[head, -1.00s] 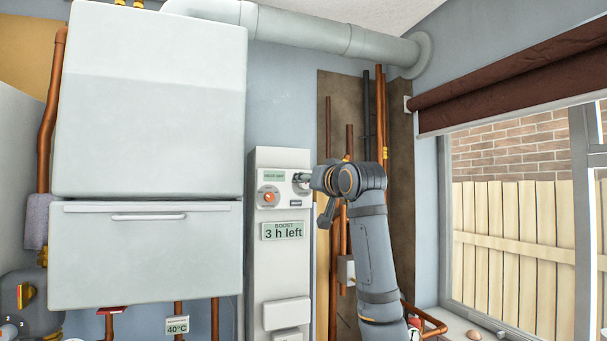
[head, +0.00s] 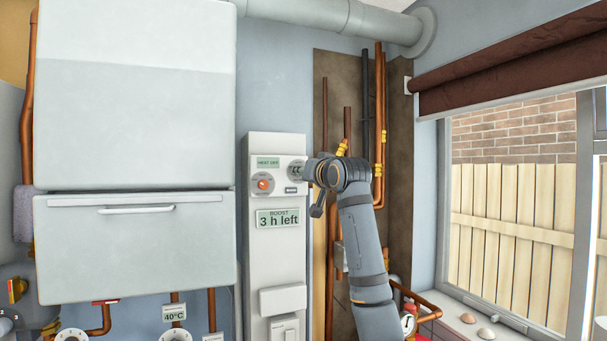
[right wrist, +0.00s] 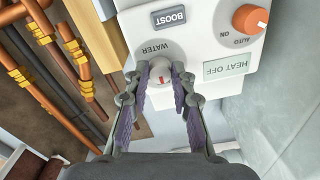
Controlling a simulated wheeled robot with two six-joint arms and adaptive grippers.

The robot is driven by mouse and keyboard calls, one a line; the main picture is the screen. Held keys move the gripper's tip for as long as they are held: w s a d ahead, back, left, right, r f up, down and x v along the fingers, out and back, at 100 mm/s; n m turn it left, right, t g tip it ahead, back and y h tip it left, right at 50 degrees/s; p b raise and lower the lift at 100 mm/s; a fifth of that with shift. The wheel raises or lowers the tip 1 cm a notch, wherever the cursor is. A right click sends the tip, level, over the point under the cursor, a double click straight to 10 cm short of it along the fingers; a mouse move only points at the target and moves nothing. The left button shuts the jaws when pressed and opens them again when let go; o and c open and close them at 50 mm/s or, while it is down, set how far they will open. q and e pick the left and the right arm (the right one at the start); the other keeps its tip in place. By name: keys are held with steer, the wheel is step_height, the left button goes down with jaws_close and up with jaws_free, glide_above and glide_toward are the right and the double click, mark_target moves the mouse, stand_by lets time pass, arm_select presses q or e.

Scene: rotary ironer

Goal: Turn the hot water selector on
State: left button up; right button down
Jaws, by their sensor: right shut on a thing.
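The hot water selector is a small pale round knob with a red mark, below the word WATER in the right wrist view (right wrist: 160,82). It sits at the upper right of the white control panel (head: 257,235) in the head view, mostly behind my gripper there. My right gripper (right wrist: 163,72) is shut on the knob, one finger on each side; in the head view it reaches the panel from the right (head: 302,171). A small display (right wrist: 231,68) reads HEAT OFF. My left gripper is not in view.
An orange heating dial (head: 263,184) sits left of the selector. A BOOST button (right wrist: 170,17) is close to my fingers. A white boiler (head: 135,120) stands left, copper pipes (head: 379,130) and a window right.

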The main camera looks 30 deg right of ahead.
arm_select(q)
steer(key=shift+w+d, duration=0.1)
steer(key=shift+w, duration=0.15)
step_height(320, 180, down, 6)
steer(key=b, duration=0.6)
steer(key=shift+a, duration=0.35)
arm_select(e)
steer(key=shift+a+m, duration=0.1)
steer(key=shift+m, duration=5.9)
steer(key=c, duration=1.1)
jaws_free()
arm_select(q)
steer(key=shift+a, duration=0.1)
arm_select(e)
steer(key=shift+s, duration=0.15)
